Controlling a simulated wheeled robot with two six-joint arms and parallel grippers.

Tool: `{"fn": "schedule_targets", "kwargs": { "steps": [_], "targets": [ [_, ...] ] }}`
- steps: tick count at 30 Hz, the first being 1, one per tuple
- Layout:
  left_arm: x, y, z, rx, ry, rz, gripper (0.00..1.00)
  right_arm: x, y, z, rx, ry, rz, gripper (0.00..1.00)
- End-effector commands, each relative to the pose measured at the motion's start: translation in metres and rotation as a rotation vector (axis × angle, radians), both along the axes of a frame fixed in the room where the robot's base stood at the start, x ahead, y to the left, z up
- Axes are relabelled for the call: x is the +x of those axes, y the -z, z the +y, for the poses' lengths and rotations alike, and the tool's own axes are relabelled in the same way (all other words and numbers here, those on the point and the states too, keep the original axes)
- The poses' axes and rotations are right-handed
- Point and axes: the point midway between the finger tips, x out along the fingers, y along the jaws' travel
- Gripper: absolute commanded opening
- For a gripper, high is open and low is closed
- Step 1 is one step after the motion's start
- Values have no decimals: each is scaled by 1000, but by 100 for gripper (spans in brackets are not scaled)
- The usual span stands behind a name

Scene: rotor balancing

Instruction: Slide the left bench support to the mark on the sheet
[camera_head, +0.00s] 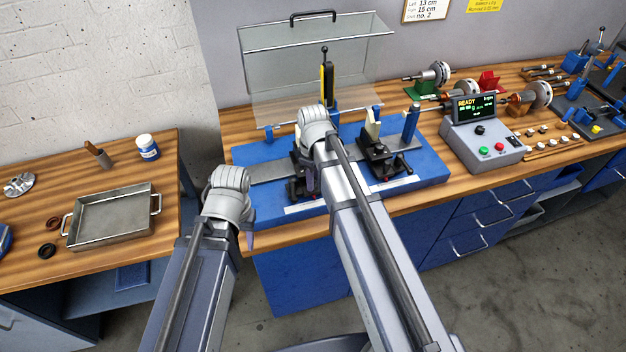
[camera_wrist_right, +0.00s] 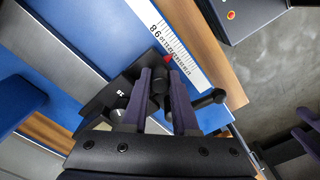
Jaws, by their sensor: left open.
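The left bench support (camera_head: 295,165) is a dark carriage on the grey rail of the blue bench, partly hidden behind my right arm. In the right wrist view it is a black block (camera_wrist_right: 105,100) with a black knob and lever, and a red pointer (camera_wrist_right: 168,58) over a white scale (camera_wrist_right: 182,62). My right gripper (camera_head: 310,182) is at this support, its purple fingers either side of the knob; whether they grip is unclear. My left gripper (camera_head: 250,240) is open at the bench's front left, mostly hidden by its wrist. The sheet (camera_head: 425,8) on the wall reads left 13 cm, right 15 cm.
The right bench support (camera_head: 385,160) stands farther right on the same rail. A clear guard (camera_head: 315,70) is raised behind the bench. A control box (camera_head: 485,140) reading READY stands at the right. A metal tray (camera_head: 112,215) lies on the left table.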

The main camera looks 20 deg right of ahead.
Motion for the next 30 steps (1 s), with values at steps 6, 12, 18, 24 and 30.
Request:
{"fn": "schedule_targets", "kwargs": {
  "steps": [6,12,18,24,30],
  "targets": [
    [0,0,0,0,0,0,50,0,0,0,0,0,0,0],
    [0,0,0,0,0,0,50,0,0,0,0,0,0,0],
    [0,0,0,0,0,0,50,0,0,0,0,0,0,0],
    [0,0,0,0,0,0,50,0,0,0,0,0,0,0],
    [0,0,0,0,0,0,50,0,0,0,0,0,0,0]
  ]
}}
